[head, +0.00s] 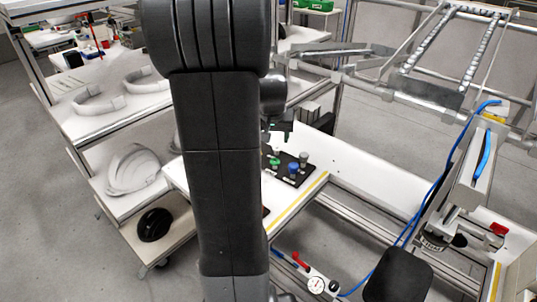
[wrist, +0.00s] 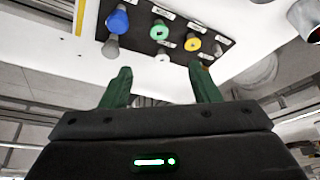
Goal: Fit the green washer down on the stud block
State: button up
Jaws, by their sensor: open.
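The green washer (wrist: 159,32) shows in the wrist view at the black stud block (wrist: 222,42), between a blue piece (wrist: 117,21) and a yellow piece (wrist: 192,44). I cannot tell whether it sits fully down on its stud. In the head view, green (head: 275,161) and blue (head: 293,167) pieces show on the black block (head: 287,180). My gripper (wrist: 161,76) is open, its two green fingers apart with nothing between them. In the head view my gripper (head: 278,133) hangs above and behind the block, partly hidden by my arm.
The block stands on a white table (head: 340,162) with a yellow-edged strip. Shelves at left hold a white helmet shell (head: 132,168) and a black one (head: 154,224). A metal frame (head: 440,55) and a blue cable (head: 425,205) are at right. My arm hides the head view's middle.

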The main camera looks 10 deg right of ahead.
send_near(275, 162)
jog(key=w+f, duration=0.1)
jog(key=w, duration=0.1)
jog(key=shift+s+f+p+x, duration=0.1)
jog(key=shift+s+p+x, duration=0.1)
jog(key=shift+x, duration=0.75)
jog(key=shift+s+f+p+x, duration=0.1)
jog(key=shift+s+p+x, duration=0.1)
jog(key=shift+x, duration=0.8)
jog(key=shift+s+p+x, duration=0.1)
jog(key=shift+s+x, duration=0.05)
jog(key=shift+x, duration=0.8)
jog(key=shift+d, duration=0.1)
jog(key=c, duration=1.1)
